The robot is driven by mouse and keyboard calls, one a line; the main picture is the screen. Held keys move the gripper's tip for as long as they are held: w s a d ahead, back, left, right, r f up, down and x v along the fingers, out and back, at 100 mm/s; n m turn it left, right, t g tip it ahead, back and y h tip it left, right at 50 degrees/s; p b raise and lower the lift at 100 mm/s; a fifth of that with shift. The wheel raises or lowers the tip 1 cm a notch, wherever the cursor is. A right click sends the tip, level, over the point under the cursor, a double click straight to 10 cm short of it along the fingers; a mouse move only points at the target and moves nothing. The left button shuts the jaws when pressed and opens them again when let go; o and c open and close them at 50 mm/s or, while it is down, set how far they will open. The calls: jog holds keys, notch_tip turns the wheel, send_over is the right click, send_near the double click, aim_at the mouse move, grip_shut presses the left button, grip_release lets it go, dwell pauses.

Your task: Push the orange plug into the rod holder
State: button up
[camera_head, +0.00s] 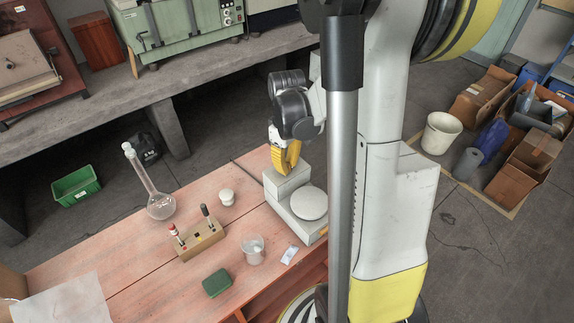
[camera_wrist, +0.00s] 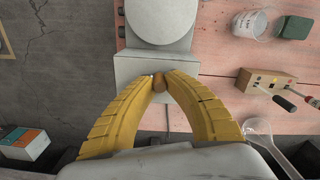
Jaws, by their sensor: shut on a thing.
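My gripper (camera_head: 285,160) has yellow fingers and points down at the raised rear block of a grey scale. In the wrist view its fingertips (camera_wrist: 159,78) are closed around a small orange-brown piece (camera_wrist: 159,85), which looks like the orange plug. Most of the piece is hidden by the fingers, and I cannot tell if it touches the block. A wooden block with upright rods (camera_head: 203,242), likely the rod holder, stands on the bench to the left. It also shows in the wrist view (camera_wrist: 262,84), well to the right of my gripper. One rod has a red top, the other a dark one.
The grey scale (camera_head: 276,185) with a round white plate (camera_head: 309,203) stands at the bench's right edge.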

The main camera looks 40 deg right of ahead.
aim_at(287, 164)
jog(key=o, duration=1.2)
jog(key=shift+r, duration=0.1)
jog(key=shift+r+p, duration=2.6)
jog(key=shift+r, duration=0.85)
jog(key=shift+a+b, duration=0.25)
jog(key=shift+b, duration=0.1)
jog(key=s+a+f+t+b, duration=0.1)
jog(key=s+a+t+b, duration=0.1)
jog(key=a+b, duration=0.3)
jog(key=s+a+m+t+b, duration=0.1)
jog(key=s+a+t+b, duration=0.1)
jog(key=a+b, duration=0.3)
jog(key=s+a+f+m+t+b, duration=0.1)
jog(key=a+b, duration=0.4)
jog(key=a, duration=0.5)
jog(key=shift+s+f+t, duration=0.35)
jog(key=shift+s+t, duration=0.25)
jog(key=shift+t, duration=0.4)
